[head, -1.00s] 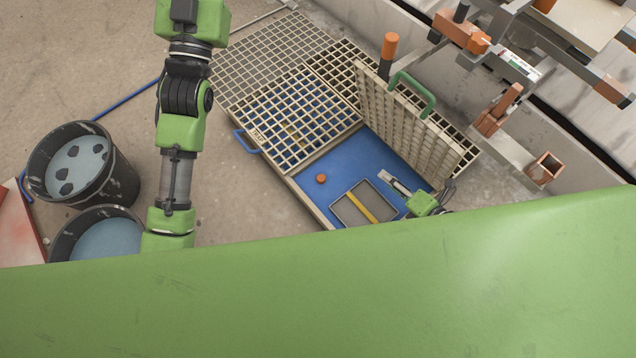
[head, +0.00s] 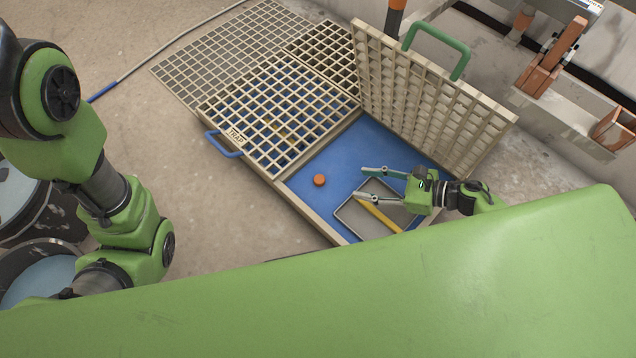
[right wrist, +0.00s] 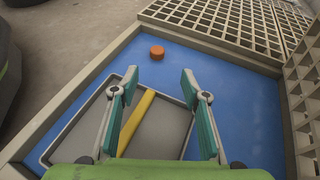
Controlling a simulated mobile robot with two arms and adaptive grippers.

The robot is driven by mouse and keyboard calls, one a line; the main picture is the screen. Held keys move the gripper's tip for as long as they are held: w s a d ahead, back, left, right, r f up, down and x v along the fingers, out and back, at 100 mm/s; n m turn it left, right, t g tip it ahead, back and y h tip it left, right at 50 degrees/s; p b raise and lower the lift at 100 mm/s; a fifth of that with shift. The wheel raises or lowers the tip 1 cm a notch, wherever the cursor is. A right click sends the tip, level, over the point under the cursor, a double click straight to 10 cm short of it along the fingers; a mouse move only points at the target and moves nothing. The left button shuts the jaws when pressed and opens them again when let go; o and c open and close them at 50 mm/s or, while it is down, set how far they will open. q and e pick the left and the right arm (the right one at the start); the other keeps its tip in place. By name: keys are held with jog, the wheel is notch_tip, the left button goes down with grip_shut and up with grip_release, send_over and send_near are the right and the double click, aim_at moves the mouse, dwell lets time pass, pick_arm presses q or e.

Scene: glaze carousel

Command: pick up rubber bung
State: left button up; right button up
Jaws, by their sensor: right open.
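The rubber bung is a small orange round piece (head: 319,180) on the blue floor of the trap, left of the grey tray in the head view. It also shows in the right wrist view (right wrist: 157,52), beyond the fingertips and between their lines. My right gripper (head: 362,182) is open and empty above the tray, with its fingers pointing left toward the bung, apart from it. Its two teal-padded fingers show in the right wrist view (right wrist: 158,84). My left arm is at the left of the head view; its gripper is not visible.
A grey tray (head: 341,212) holding a yellow bar (head: 378,213) lies beside the bung. A raised lattice panel (head: 430,100) with a green handle (head: 437,45) stands behind. A flat lattice cover (head: 262,118) lies left. The trap's wooden rim (head: 307,213) borders the blue floor.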

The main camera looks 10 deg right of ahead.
jog(key=b, duration=0.3)
send_near(321, 180)
jog(key=x, duration=0.3)
jog(key=shift+w+a+f, duration=0.1)
jog(key=shift+w+a, duration=0.05)
jog(key=shift+w, duration=0.4)
jog(key=b+x, duration=0.1)
jog(key=x, duration=0.1)
jog(key=b+x, duration=0.1)
jog(key=x, duration=0.1)
jog(key=shift+s+a+f, duration=0.1)
jog(key=shift+s+f, duration=0.1)
jog(key=shift+s, duration=0.05)
jog(key=shift+w+a+f+b, duration=0.1)
jog(key=shift+w+a+b, duration=0.15)
jog(key=shift+a+b, duration=0.2)
grip_shut()
